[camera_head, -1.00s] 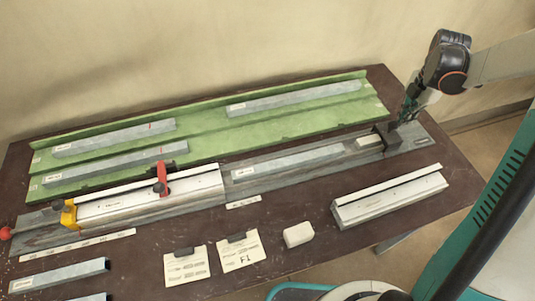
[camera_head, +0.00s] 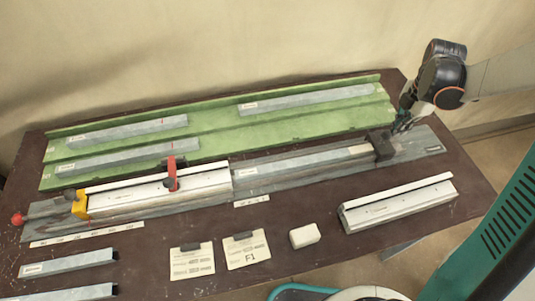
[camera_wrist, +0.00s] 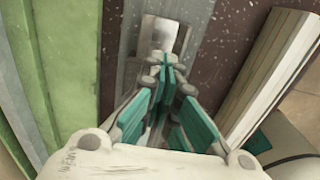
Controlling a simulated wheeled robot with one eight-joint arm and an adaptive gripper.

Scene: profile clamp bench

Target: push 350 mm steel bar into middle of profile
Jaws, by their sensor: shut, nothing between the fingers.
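A grey steel bar (camera_head: 297,166) with a pale label lies on the long bench rail, in line with the white clamped profile (camera_head: 205,186). Its left end is at the profile's right end; I cannot tell whether it is inside. A short pale piece (camera_head: 360,151) follows the bar's right end, then a dark block (camera_head: 382,148). My gripper (camera_head: 401,127) is at the right side of the dark block, fingers shut and empty. In the wrist view my shut fingers (camera_wrist: 162,62) point along the rail beside a shiny metal face (camera_wrist: 162,33); contact is unclear.
A red clamp (camera_head: 171,172) and yellow stop (camera_head: 79,205) stand on the profile. A green rack (camera_head: 215,133) with several bars lies behind. A second white profile (camera_head: 398,205), a white block (camera_head: 304,235) and cards (camera_head: 246,250) lie in front.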

